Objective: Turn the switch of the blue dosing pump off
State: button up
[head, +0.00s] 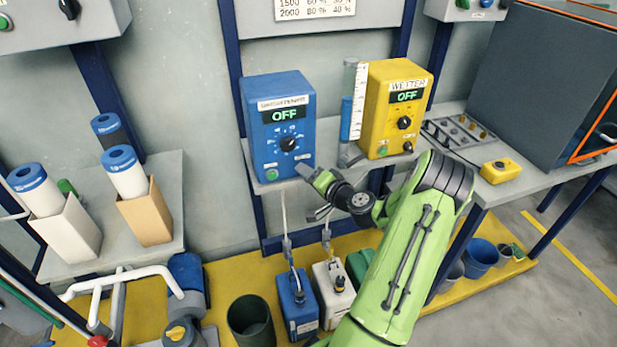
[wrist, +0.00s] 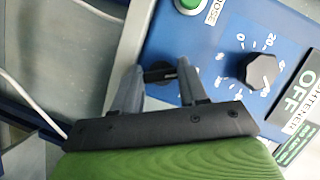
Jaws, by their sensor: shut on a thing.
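The blue dosing pump (head: 280,140) stands on the wall shelf, with OFF in green on its display. The display also shows, rotated, in the wrist view (wrist: 297,88). My gripper (head: 305,171) reaches the pump's lower right front corner and hides the switch in the head view. In the wrist view my gripper (wrist: 160,82) has its two fingers on either side of the black switch (wrist: 158,70) and is shut on it. The larger black dial (wrist: 260,71) beside it is free. A green button (head: 271,174) is at the pump's lower left.
A yellow pump (head: 395,115), also showing OFF, stands to the right, past a clear measuring tube (head: 352,105) with blue liquid. A blue canister (head: 297,305) and a white canister (head: 334,290) stand below. White cartridges in holders stand on the left shelf (head: 175,190).

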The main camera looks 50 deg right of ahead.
jog(key=shift+n, duration=0.5)
jog(key=o, duration=0.8)
jog(key=v, duration=0.8)
jog(key=p+v, duration=0.1)
jog(key=v, duration=0.6)
jog(key=shift+s+a+r, duration=0.3)
